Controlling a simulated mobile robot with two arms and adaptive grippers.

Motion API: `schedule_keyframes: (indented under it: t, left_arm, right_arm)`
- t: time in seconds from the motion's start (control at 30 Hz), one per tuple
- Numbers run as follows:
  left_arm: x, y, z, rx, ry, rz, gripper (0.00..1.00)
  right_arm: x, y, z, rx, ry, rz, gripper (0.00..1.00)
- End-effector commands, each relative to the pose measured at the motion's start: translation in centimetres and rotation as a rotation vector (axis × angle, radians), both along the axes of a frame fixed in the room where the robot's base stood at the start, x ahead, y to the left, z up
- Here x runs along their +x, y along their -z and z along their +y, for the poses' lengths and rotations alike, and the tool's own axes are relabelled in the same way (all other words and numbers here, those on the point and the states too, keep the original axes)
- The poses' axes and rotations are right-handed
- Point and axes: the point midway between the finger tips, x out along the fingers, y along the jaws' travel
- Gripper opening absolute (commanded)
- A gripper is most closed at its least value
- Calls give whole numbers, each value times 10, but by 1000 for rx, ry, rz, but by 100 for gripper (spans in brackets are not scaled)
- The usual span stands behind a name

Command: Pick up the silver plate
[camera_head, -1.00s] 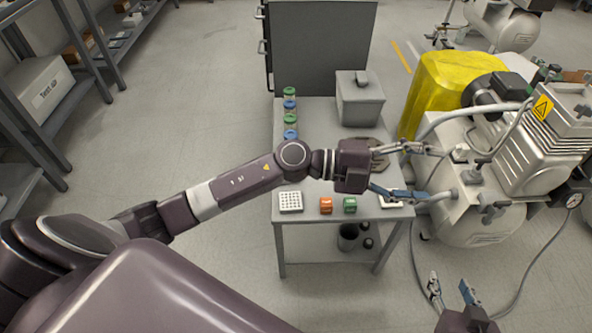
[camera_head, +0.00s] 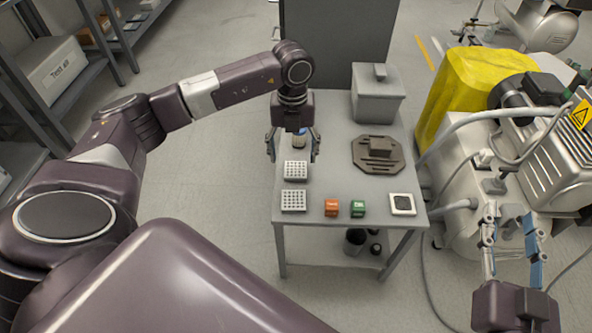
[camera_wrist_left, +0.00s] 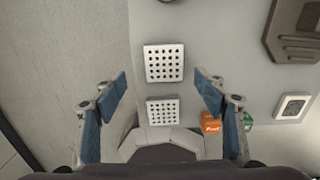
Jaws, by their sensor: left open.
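Two pale silver square plates with rows of holes lie flat on the grey table at its left side. The farther plate (camera_head: 296,171) also shows in the left wrist view (camera_wrist_left: 164,63); the nearer plate (camera_head: 293,201) shows there too (camera_wrist_left: 162,111). I cannot tell which is the one named. My left gripper (camera_head: 292,152) points down above the table, just beyond the farther plate in the head view. It is open and empty, its blue-padded fingers (camera_wrist_left: 162,88) either side of the plates in the wrist view. My right gripper (camera_head: 510,222) is open and empty, right of the table.
On the table (camera_head: 338,180) are an orange block (camera_head: 332,208), a green block (camera_head: 358,208), a white-framed dark square (camera_head: 402,204), a brown plate-like fixture (camera_head: 378,154) and a grey lidded box (camera_head: 378,98). A compressor (camera_head: 470,185) stands close on the right.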

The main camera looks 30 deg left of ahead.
Motion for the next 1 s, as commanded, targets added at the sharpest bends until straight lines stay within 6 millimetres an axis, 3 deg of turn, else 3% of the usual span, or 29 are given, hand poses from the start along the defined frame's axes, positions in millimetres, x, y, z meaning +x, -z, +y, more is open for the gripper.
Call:
schedule_keyframes:
  t: [0.17, 0.6, 0.97, 1.0]
  left_arm:
    - [2, 10, -2, -3, 2, 1, 65]
    - [7, 49, -3, -3, 3, 1, 65]
    - [7, 53, -3, -3, 3, -1, 65]
    - [7, 53, -3, -3, 3, -1, 62]
  right_arm:
    - [0, -16, 2, 21, -5, -78, 40]
    - [-26, -97, 6, 124, -27, -455, 40]
    - [-31, -107, 5, 137, -29, -502, 40]
    - [-31, -107, 5, 137, -29, -501, 40]
